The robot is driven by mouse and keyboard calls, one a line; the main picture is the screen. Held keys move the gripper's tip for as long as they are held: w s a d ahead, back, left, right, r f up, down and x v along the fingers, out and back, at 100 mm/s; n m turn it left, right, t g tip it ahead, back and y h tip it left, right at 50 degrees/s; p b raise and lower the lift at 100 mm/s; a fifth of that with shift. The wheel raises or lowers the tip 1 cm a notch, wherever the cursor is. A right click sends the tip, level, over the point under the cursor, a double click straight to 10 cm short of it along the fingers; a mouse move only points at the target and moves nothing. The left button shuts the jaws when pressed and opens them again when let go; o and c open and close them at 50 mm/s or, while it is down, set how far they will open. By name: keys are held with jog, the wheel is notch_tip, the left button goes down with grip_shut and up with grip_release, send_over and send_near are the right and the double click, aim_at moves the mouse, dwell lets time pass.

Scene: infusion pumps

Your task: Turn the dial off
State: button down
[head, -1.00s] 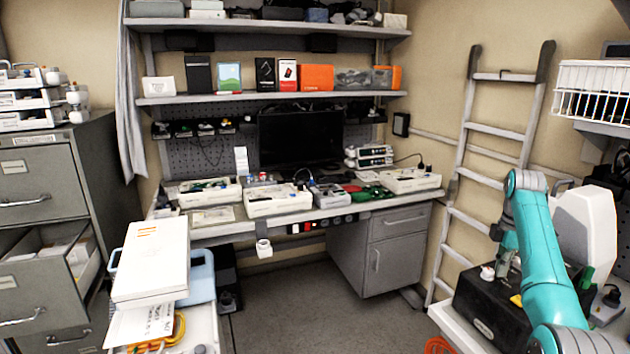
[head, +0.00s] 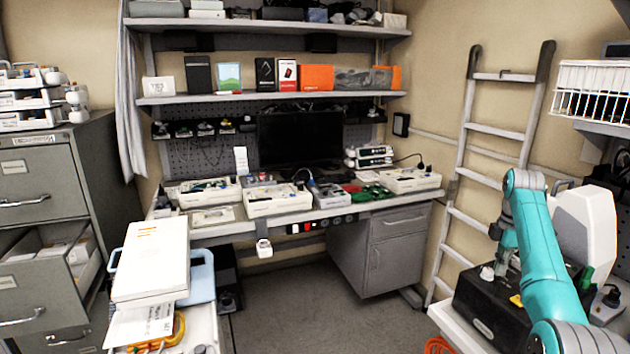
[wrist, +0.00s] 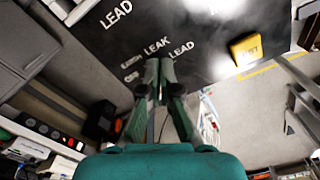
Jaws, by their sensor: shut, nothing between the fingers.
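A black box (head: 482,312) sits on a white surface at the lower right of the head view. A small white knob (head: 487,272) stands on its top at the left; I cannot tell whether it is the dial or how it is set. The wrist view shows a dark face (wrist: 200,25) with white LEAD and LEAK lettering and a yellow TEST block (wrist: 245,48). My gripper (wrist: 157,68) is shut and empty, its tips over this face near the lettering; I cannot tell whether they touch. No dial shows clearly in the wrist view.
A white housing (head: 588,235) stands behind my arm at the right. A grey ladder (head: 481,185) leans on the wall beyond the box. A workbench (head: 330,215) with several instruments runs along the back. The floor (head: 310,310) in the middle is clear.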

jog(key=shift+d, duration=0.15)
jog(key=shift+d, duration=0.15)
jog(key=shift+r, duration=3)
jog(key=shift+s, duration=0.1)
